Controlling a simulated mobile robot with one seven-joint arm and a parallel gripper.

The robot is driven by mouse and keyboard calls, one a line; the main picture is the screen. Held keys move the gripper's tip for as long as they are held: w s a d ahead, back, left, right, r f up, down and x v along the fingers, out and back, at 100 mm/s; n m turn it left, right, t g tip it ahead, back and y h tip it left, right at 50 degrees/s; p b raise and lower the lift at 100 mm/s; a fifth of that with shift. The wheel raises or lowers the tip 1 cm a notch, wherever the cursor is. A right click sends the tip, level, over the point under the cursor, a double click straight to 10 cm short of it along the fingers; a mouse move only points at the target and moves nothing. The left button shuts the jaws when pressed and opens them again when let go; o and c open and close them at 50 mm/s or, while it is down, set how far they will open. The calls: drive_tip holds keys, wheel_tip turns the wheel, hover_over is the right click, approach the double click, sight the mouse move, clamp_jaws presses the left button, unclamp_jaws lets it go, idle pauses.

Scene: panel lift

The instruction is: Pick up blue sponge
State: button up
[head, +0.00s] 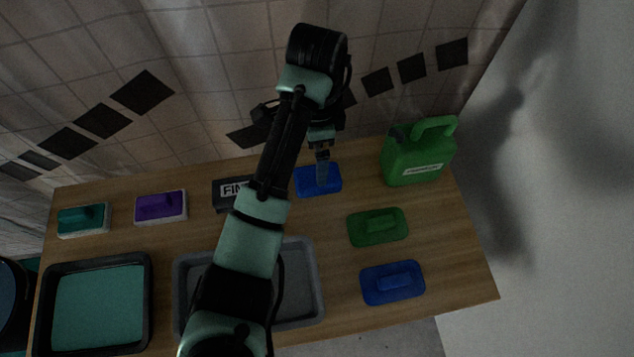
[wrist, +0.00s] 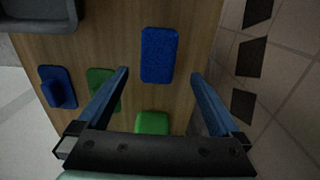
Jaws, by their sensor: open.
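The blue sponge (head: 309,183) lies flat on the wooden table near its back edge, right of the dark box. In the wrist view the blue sponge (wrist: 159,55) is a textured blue rectangle, centred sideways between my fingers and partly beyond their tips. My gripper (head: 322,178) hangs pointing down over the sponge in the head view and covers part of it. In the wrist view my gripper (wrist: 160,74) is open, with a wide gap and nothing held. The height left between fingertips and sponge is hard to tell.
A green jug (head: 418,160) stands to the right. A green handled pad (head: 378,227) and a blue handled pad (head: 392,282) lie nearer. A dark box labelled "FIN…" (head: 222,203) is left of the sponge. A grey tray (head: 316,284) and a teal-filled tray (head: 148,300) sit in front.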

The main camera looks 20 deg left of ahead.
wheel_tip(320, 180, down, 8)
drive_tip(key=shift+s+d+f+b, duration=0.1)
drive_tip(key=shift+f+b, duration=0.1)
drive_tip(key=shift+b, duration=0.2)
drive_tip(key=c, duration=1.3)
drive_tip(key=shift+o, duration=0.2)
wheel_tip(320, 180, up, 10)
drive_tip(key=p, duration=0.3)
drive_tip(key=shift+r, duration=0.1)
